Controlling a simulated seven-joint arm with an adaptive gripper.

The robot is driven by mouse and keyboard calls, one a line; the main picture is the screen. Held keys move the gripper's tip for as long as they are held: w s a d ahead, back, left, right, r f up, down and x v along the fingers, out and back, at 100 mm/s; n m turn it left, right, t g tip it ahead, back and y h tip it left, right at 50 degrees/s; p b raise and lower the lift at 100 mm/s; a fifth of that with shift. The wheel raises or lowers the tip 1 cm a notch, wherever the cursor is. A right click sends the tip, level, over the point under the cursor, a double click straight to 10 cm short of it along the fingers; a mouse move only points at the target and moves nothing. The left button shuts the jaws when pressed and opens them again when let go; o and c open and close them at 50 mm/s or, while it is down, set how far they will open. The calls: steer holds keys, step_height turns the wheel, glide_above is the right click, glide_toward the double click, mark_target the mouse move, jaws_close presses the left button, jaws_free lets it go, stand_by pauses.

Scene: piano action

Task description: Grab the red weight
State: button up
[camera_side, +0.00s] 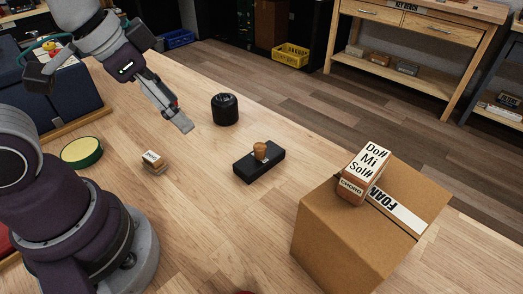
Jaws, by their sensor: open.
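My gripper (180,122) is open and hangs above the wooden table, left of the black cylinder. Nothing shows between its fingers. I cannot clearly make out a red weight. Another red patch (5,243) shows at the left edge, partly behind my arm. I cannot tell whether either is the weight. My gripper is well apart from both.
A black cylinder (225,109), a black block with a wooden knob (260,163), a small labelled block (152,161) and a green-rimmed disc (82,152) sit on the table (215,215). A cardboard box (345,240) bears a "CHORD" block (365,175) at right.

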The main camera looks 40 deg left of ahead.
steer(key=s+d+f+m+g+h, duration=0.1)
steer(key=s+d+f+m+g, duration=0.1)
steer(key=d+f+m, duration=0.2)
steer(key=s+d+f+m+g+h, duration=0.1)
steer(key=s+d+f+m+g, duration=0.1)
steer(key=d+f+m, duration=0.2)
steer(key=s+d+f+m+g+h, duration=0.1)
steer(key=d+f+m, duration=0.3)
steer(key=d+m, duration=0.5)
steer(key=shift+s+d+g+h, duration=0.1)
steer(key=shift+s+g+h, duration=0.2)
steer(key=shift+s+g, duration=0.4)
steer(key=x, duration=0.3)
steer(key=a+x, duration=0.1)
steer(key=x, duration=0.1)
steer(key=shift+f, duration=0.4)
steer(key=shift+d+f, duration=0.15)
steer(key=shift+f, duration=0.3)
jaws_close()
